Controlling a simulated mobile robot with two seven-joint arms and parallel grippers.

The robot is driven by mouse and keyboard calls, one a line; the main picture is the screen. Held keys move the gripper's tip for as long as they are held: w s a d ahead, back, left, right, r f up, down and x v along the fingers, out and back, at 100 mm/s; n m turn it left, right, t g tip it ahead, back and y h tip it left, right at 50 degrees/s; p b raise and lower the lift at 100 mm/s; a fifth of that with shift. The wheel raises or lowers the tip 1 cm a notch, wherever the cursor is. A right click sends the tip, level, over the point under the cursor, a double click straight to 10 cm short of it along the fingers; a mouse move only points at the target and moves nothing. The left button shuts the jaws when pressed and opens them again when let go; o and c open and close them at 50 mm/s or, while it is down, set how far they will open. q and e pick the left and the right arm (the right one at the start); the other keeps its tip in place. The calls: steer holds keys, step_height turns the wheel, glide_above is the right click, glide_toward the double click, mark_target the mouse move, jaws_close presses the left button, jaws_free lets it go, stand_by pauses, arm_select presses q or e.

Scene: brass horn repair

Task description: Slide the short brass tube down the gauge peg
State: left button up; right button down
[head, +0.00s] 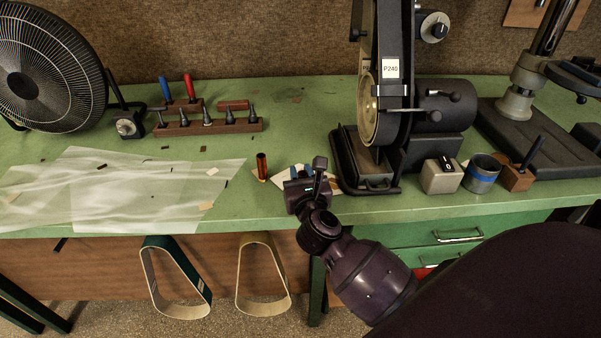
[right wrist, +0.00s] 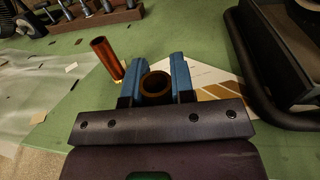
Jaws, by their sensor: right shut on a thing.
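My right gripper (head: 297,173) is at the bench's front edge in the head view, fingers pointing away from me. In the right wrist view its blue fingers (right wrist: 157,80) are shut on the short brass tube (right wrist: 156,84), which shows end-on as a brownish ring. The tube is hidden in the head view. A dark peg (head: 535,147) leans in a small wooden block (head: 516,178) at the right; I cannot tell for sure that it is the gauge peg. The held tube is far from it. My left gripper is not in view.
A reddish-copper cylinder with a yellowish base (head: 262,166) stands just left of my right gripper, also in the right wrist view (right wrist: 106,58). The belt grinder (head: 388,110), a grey box (head: 441,176) and a blue-banded cup (head: 481,174) stand to the right. Plastic sheeting (head: 120,190) covers the left.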

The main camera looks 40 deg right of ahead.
steer(key=shift+f, duration=0.25)
steer(key=c, duration=0.9)
jaws_free()
